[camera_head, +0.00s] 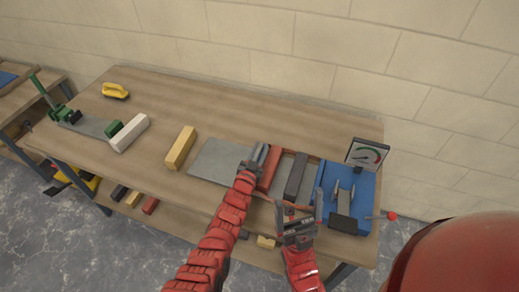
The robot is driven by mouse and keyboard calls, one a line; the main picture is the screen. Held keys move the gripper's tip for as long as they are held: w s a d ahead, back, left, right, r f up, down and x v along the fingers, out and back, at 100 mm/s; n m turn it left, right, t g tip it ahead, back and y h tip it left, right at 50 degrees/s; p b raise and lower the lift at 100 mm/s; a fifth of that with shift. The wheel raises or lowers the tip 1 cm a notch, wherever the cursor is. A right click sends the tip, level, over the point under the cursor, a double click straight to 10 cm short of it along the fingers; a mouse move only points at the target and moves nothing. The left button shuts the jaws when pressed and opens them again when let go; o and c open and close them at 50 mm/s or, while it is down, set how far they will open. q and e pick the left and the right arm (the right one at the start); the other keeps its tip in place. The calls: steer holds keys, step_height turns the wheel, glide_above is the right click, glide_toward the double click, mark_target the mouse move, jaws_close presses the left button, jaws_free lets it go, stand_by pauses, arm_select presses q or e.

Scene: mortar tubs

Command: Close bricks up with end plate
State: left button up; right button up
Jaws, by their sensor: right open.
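A red-edged tray (313,158) on the workbench holds a dark grey bar (295,177), with a red brick (269,167) at its left side. My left gripper (258,155) is at the left end of this tray, beside the red brick; whether its fingers touch the brick or are shut is unclear. My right gripper (298,220) is open at the tray's front edge, left of a blue fixture (362,195). A small dark plate (343,223) stands at the front of that fixture. I cannot tell which piece is the end plate.
A grey flat sheet (215,160), a yellow block (181,147) and a white block (130,133) lie to the left. A green tool (45,95) and a yellow-handled float (115,90) are farther left. A gauge (367,154) stands behind the fixture. The bench's back middle is clear.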

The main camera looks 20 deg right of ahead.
arm_select(q)
steer(key=shift+o, duration=0.8)
steer(key=shift+r, duration=0.1)
steer(key=shift+s+a+r+p, duration=0.1)
steer(key=shift+s+a+p, duration=0.15)
steer(key=shift+s+p, duration=0.05)
steer(key=p+v, duration=0.1)
steer(key=v, duration=0.4)
steer(key=shift+s+a+p, duration=0.1)
steer(key=shift+s+p, duration=0.2)
steer(key=shift+p, duration=0.05)
steer(key=b+v, duration=0.1)
steer(key=v, duration=1)
steer(key=shift+b, duration=0.3)
steer(key=shift+a, duration=0.1)
